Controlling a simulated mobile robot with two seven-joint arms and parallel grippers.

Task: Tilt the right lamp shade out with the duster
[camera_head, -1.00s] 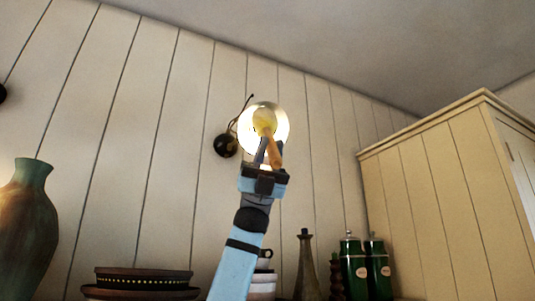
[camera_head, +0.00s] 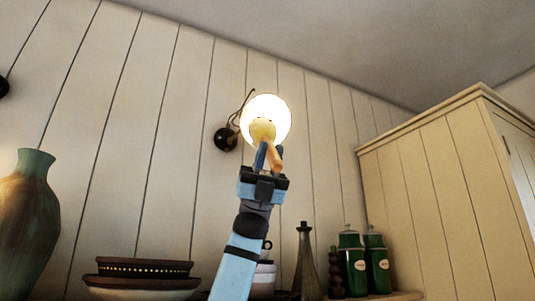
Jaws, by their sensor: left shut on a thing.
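The lamp shade (camera_head: 265,105) glows bright white on its wall mount (camera_head: 226,139), high on the paneled wall. Its round opening faces me. My left gripper (camera_head: 268,164) is raised just below the shade and shut on the duster. The duster's orange-brown handle (camera_head: 276,159) rises from the fingers. Its yellow head (camera_head: 262,130) overlaps the lower part of the shade; I cannot tell whether it touches. My right gripper is out of view.
A green-brown vase (camera_head: 28,225) stands at the left. Stacked dishes (camera_head: 145,283), a tall bottle (camera_head: 305,262) and green canisters (camera_head: 352,264) line the shelf below. A cream cabinet (camera_head: 430,200) stands at the right. The wall around the lamp is mostly bare.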

